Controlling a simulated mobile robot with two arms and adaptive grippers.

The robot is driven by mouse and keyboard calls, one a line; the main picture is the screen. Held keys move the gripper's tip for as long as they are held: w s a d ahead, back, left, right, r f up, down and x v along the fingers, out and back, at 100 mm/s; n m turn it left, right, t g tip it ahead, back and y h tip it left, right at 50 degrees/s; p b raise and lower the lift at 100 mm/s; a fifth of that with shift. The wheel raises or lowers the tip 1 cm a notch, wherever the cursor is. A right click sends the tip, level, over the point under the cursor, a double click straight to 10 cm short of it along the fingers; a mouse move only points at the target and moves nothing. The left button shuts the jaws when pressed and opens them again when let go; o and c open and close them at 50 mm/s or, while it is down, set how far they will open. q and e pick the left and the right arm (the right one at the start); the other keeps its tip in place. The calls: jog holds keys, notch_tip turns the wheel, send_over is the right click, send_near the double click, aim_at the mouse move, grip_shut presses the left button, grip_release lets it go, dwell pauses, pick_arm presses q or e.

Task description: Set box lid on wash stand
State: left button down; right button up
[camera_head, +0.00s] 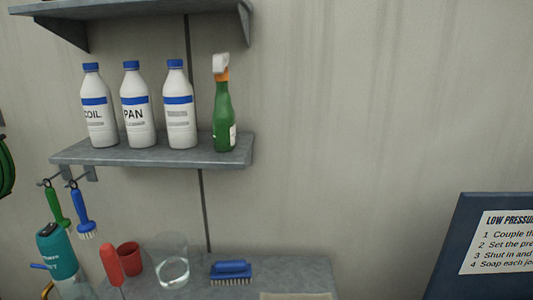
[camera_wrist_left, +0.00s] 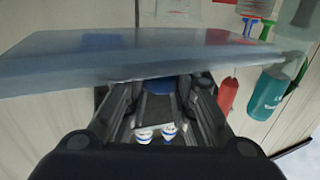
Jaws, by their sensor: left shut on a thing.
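A broad, flat blue-grey panel, which looks like the box lid (camera_wrist_left: 75,62), crosses the left wrist view in front of my left fingertips. My left gripper (camera_wrist_left: 155,88) is shut on it; the exact contact is hard to make out. A small blue part shows between the fingers. In the head view, the grey top of the wash stand (camera_head: 300,272) shows at the bottom. Its front part is cut off by the frame. Neither gripper shows in the head view.
On the stand are a red cup (camera_head: 129,257), a clear glass (camera_head: 173,270) and a blue brush (camera_head: 231,271). A red bottle (camera_head: 110,262) and a teal bottle (camera_head: 57,252) are at the left. Bottles stand on the shelf (camera_head: 150,155) above. A sign (camera_head: 465,225) is at the right.

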pick_arm(q)
jog(key=s+r+m+h, duration=0.1)
jog(key=s+m+h, duration=0.1)
jog(key=s+h, duration=0.3)
jog(key=s, duration=0.4)
jog(key=shift+s+r+m+t, duration=0.15)
jog(key=shift+r+m+t, duration=0.15)
jog(key=shift+r+m, duration=0.1)
jog(key=shift+a+f, duration=0.1)
jog(key=shift+a, duration=0.05)
